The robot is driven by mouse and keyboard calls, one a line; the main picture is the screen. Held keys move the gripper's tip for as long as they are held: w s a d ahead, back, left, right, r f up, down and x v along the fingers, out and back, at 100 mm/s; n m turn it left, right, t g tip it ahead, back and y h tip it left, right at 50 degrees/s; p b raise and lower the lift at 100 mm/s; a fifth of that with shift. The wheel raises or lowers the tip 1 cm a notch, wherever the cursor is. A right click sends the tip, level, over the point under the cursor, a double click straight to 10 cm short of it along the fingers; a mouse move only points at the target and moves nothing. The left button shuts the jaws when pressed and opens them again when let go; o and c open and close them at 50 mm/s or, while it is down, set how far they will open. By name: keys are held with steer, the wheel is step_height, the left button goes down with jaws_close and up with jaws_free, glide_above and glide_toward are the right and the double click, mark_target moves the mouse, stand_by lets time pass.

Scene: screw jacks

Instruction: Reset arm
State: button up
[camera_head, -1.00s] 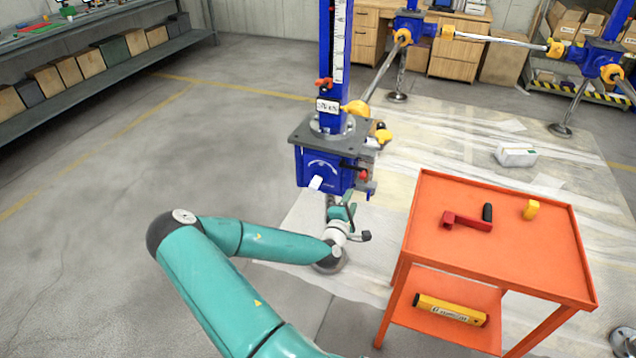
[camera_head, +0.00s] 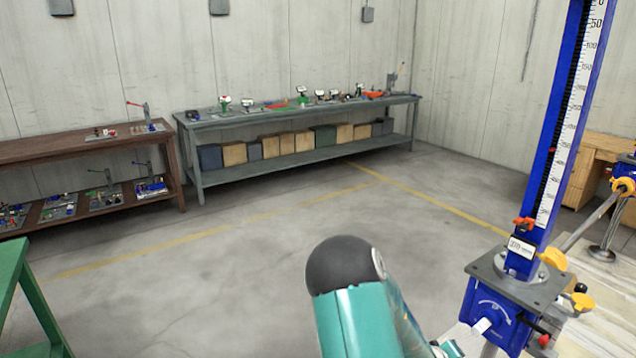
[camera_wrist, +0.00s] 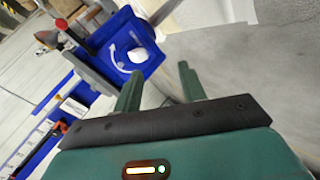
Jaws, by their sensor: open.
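My gripper (camera_wrist: 160,86) shows in the wrist view with its two green fingers apart and nothing between them. In the head view my teal arm with its dark round joint is at the bottom middle, and the gripper itself is hidden or out of frame. The blue screw jack (camera_head: 498,312) stands at the right of the head view, with a tall scaled column, a grey top plate and a white tab on its front. In the wrist view the jack's blue housing (camera_wrist: 112,58) with a curved white arrow lies beyond the fingers, apart from them.
A grey workbench (camera_head: 290,105) with several small devices on top and boxes below stands along the back wall. A brown bench (camera_head: 100,138) is at the left, a green table edge (camera_head: 15,258) at lower left. The floor (camera_head: 240,235) between is clear.

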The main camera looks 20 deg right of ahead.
steer(key=w+a+r+t+y, duration=0.1)
steer(key=w+a+r+y, duration=0.2)
steer(key=a+r, duration=0.35)
steer(key=w+a+r+t+y, duration=0.1)
steer(key=w+a+r+y, duration=0.2)
steer(key=a, duration=0.7)
steer(key=w+a+r+t+y, duration=0.1)
steer(key=w+a+r+y, duration=0.15)
steer(key=a+r, duration=0.45)
steer(key=s+a+r+y, duration=0.2)
steer(key=s+a+r, duration=0.2)
steer(key=a+r, duration=0.6)
steer(key=s+a+r+n, duration=0.2)
steer(key=s+a+r, duration=0.3)
steer(key=s+a, duration=0.4)
steer(key=s, duration=0.3)
